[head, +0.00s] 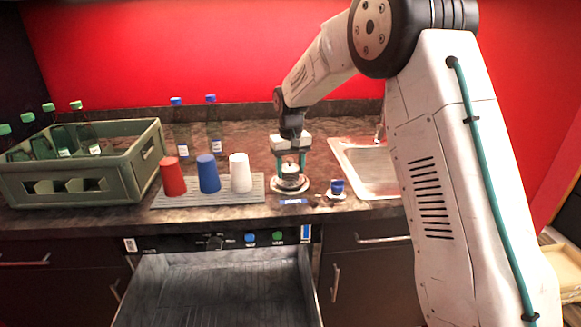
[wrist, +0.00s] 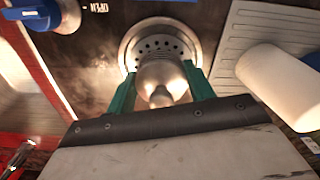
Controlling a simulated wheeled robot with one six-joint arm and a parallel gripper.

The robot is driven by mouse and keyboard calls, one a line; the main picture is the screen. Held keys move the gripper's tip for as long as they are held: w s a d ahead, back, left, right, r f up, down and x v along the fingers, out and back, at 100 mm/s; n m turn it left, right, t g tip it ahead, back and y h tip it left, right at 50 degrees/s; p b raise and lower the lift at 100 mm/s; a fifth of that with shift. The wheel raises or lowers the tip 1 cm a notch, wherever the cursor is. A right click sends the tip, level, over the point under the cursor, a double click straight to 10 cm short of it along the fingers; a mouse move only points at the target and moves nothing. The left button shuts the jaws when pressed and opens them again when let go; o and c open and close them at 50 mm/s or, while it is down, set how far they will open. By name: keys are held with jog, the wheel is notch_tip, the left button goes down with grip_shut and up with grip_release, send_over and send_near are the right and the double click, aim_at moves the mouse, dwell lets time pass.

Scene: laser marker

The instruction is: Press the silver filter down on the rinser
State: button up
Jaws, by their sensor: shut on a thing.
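The silver filter (head: 290,168) is between the teal fingers of my gripper (head: 291,172), at the middle of the counter. In the wrist view the filter (wrist: 163,78) is a shiny rounded metal piece, with a finger of my gripper (wrist: 161,74) on each side. My gripper is shut on it. The rinser (head: 290,186) is a round metal disc set on the counter, directly below the filter. In the wrist view the rinser (wrist: 158,24) shows a ring of dark holes, partly covered by the filter. I cannot tell whether the filter touches it.
Red (head: 173,176), blue (head: 208,174) and white (head: 240,173) cups stand on a grey ribbed mat at left. Farther left is a bottle crate (head: 75,182). A sink (head: 365,180) lies right. A drawer (head: 215,285) stands open below.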

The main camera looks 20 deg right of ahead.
aim_at(291, 160)
jog(key=shift+f, duration=0.75)
dwell(1.7)
dwell(0.5)
jog(key=shift+r, duration=4.55)
